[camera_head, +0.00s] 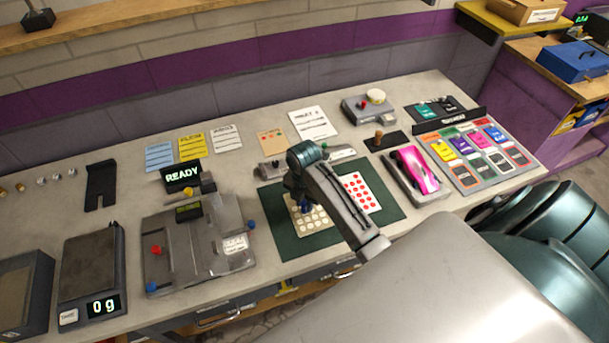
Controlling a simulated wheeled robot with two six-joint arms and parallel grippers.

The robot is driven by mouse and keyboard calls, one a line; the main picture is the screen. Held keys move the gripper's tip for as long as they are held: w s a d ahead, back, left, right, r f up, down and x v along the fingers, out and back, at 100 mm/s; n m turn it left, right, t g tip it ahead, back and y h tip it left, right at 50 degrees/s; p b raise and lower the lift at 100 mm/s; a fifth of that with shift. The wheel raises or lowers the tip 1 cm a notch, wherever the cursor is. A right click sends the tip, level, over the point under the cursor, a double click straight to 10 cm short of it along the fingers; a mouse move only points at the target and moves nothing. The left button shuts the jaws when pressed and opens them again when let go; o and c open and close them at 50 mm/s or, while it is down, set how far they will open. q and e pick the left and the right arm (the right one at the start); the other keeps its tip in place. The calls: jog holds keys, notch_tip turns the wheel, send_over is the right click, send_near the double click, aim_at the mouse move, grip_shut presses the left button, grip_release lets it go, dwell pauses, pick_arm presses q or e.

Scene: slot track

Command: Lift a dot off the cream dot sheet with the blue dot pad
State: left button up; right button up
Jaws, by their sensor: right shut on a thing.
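The cream dot sheet (320,229) lies on the dark green mat (285,240) in the middle of the bench, with pale round dots in rows. My right gripper (304,203) points down over the sheet's upper left part, shut on the blue dot pad (306,208). Only a small dark blue bit of the pad shows below the fingers. I cannot tell whether the pad touches the sheet, or whether a dot is on its underside. My forearm hides part of the mat and the sheet's right side. My left gripper is not in view.
A white sheet with red dots (364,195) lies right of my arm. A pink car (413,170) sits in a grey tray farther right. The grey device (205,255) with the READY display (183,176) and a scale (90,270) reading 0 g stand left.

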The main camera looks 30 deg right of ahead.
jog(key=shift+f, duration=0.6)
dwell(1.6)
jog(key=shift+r, duration=0.1)
jog(key=shift+r, duration=3.45)
jog(key=shift+s, duration=0.1)
